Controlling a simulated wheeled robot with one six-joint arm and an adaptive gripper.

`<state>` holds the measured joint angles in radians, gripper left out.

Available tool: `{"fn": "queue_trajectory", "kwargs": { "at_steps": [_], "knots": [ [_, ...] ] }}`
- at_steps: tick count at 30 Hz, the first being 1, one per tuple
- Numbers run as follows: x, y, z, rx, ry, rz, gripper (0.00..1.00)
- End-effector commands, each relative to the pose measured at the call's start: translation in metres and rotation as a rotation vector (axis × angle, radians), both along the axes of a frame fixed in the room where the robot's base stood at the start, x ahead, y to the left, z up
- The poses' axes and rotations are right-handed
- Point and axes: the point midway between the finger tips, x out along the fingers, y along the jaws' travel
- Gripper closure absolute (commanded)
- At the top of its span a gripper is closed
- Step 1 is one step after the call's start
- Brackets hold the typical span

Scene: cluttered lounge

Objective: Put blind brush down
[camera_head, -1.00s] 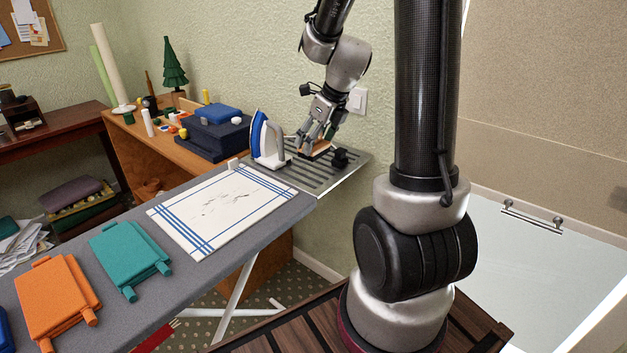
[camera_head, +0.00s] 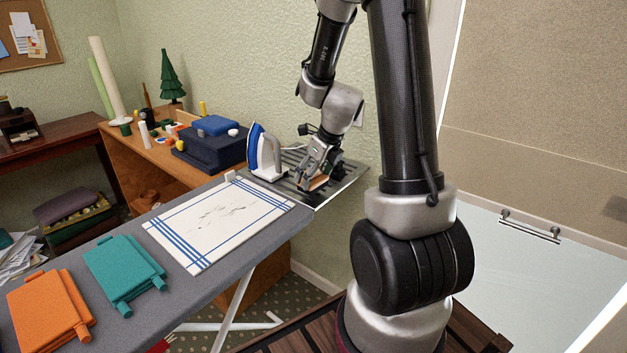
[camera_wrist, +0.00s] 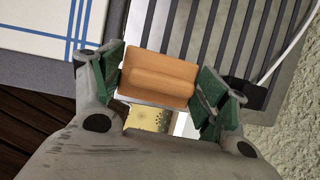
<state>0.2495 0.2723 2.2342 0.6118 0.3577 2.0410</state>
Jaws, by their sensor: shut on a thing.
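The blind brush (camera_wrist: 158,80), a tan-orange wooden block with a rounded raised handle, sits between the green-padded fingers of my gripper (camera_wrist: 160,83) in the wrist view. My gripper is shut on it. In the head view my gripper (camera_head: 316,182) is low over the slatted metal rack (camera_head: 346,180) at the board's far end, and the brush shows as a small orange edge. The underside of the brush is hidden, so I cannot tell whether it touches the rack. A cream dotted piece (camera_wrist: 148,118) shows just below the brush in the wrist view.
A blue and white iron (camera_head: 265,155) stands left of my gripper. A dark block (camera_wrist: 250,94) with a white cable is close to the right finger.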

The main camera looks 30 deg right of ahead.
Motion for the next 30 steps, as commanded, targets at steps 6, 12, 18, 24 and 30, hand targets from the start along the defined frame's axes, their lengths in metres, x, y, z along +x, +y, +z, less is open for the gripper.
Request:
{"fn": "queue_trajectory", "kwargs": {
  "at_steps": [6, 12, 18, 24, 30],
  "knots": [
    [0.000, 0.000, -0.018, 0.000, 0.000, 0.000, 0.56],
    [0.000, 0.000, -0.018, 0.000, -0.001, 0.000, 0.56],
    [0.000, 0.000, -0.022, 0.000, -0.001, 0.000, 0.22],
    [0.000, 0.000, -0.022, 0.000, -0.001, 0.000, 0.04],
    [0.000, 0.000, -0.022, 0.000, -0.001, 0.000, 0.04]
  ]
}}
